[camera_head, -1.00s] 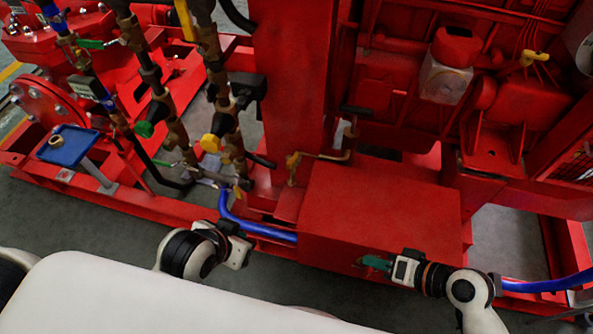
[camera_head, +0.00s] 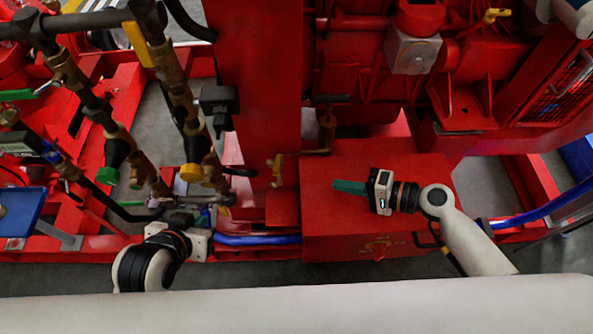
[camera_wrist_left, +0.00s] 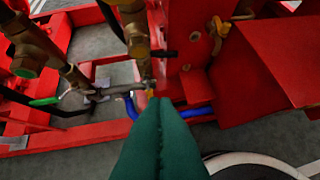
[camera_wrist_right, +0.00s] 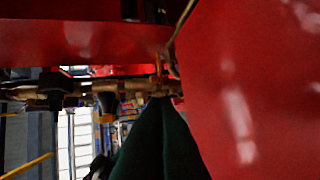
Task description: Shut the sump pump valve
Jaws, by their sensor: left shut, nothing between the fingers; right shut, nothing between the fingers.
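I cannot tell which valve is the sump pump valve. A brass valve with a yellow lever (camera_head: 276,170) stands at the left edge of the red box (camera_head: 375,240). It also shows in the left wrist view (camera_wrist_left: 218,28). Brass pipes carry a green knob (camera_head: 107,176) and a yellow knob (camera_head: 191,173). My left gripper (camera_head: 182,218) is shut and empty, low beside the pipe bottoms; its green fingers (camera_wrist_left: 158,102) point toward a small yellow-handled fitting (camera_wrist_left: 150,84). My right gripper (camera_head: 336,184) is shut and empty over the red box, pointing left; its fingers (camera_wrist_right: 158,102) show too.
A red upright column (camera_head: 255,80) stands between the pipes and the engine side. A blue hose (camera_head: 258,240) runs low between my left gripper and the box. A blue tray (camera_head: 20,210) is at the far left. Grey floor shows along the front.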

